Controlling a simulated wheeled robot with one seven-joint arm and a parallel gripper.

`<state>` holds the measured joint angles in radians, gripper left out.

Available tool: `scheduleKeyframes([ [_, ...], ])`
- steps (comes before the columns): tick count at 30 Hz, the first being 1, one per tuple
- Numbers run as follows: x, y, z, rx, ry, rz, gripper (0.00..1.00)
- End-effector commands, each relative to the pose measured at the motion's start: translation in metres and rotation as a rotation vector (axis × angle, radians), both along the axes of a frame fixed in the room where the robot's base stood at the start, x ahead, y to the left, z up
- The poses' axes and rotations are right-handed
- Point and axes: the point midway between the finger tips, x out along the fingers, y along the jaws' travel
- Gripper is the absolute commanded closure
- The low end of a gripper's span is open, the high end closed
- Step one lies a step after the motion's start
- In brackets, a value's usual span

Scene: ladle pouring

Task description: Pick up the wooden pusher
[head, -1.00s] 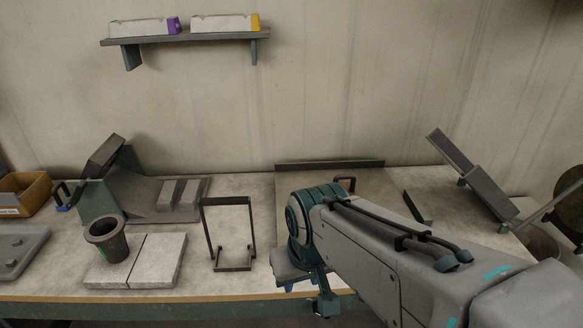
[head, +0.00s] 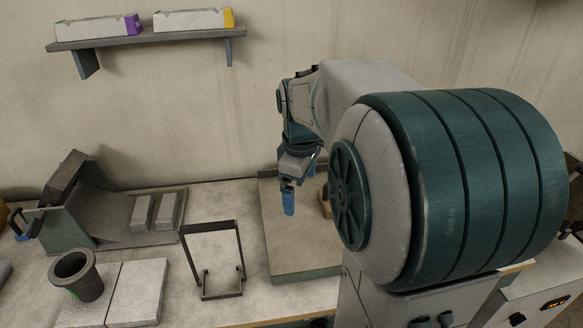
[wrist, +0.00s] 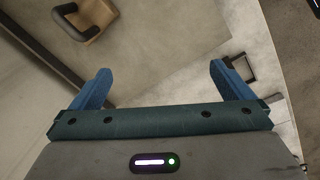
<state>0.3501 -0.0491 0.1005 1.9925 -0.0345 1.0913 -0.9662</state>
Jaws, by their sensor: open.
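The wooden pusher is a brown block with a dark handle (wrist: 95,24), at the upper left of the wrist view. In the head view only a small brown part of it (head: 325,203) shows beside my arm, which hides the rest. It sits on a flat grey-brown board (head: 300,262). My gripper (wrist: 160,80) is open, with its two blue fingers spread and nothing between them. In the head view my gripper (head: 296,190) hangs above the board, just left of the pusher and apart from it.
A dark metal frame stand (head: 222,292) is left of the board. Further left are a dark cup (head: 82,280) on pale slabs (head: 138,292) and a green and grey sloped fixture (head: 65,230). A wall shelf (head: 150,40) holds two boxes. My arm hides the right side.

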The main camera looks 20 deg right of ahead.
Motion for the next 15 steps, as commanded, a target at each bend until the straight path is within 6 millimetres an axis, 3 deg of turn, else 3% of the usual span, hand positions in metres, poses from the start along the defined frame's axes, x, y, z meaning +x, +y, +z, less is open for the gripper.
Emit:
scheduleKeyframes([
  [6, 0.040, -0.063, 0.005, 0.002, 0.066, 0.265, 0.00],
  [12, 0.060, -0.110, 0.003, 0.019, 0.099, 0.470, 0.00],
  [15, 0.064, -0.125, 0.001, 0.027, 0.106, 0.533, 0.00],
])
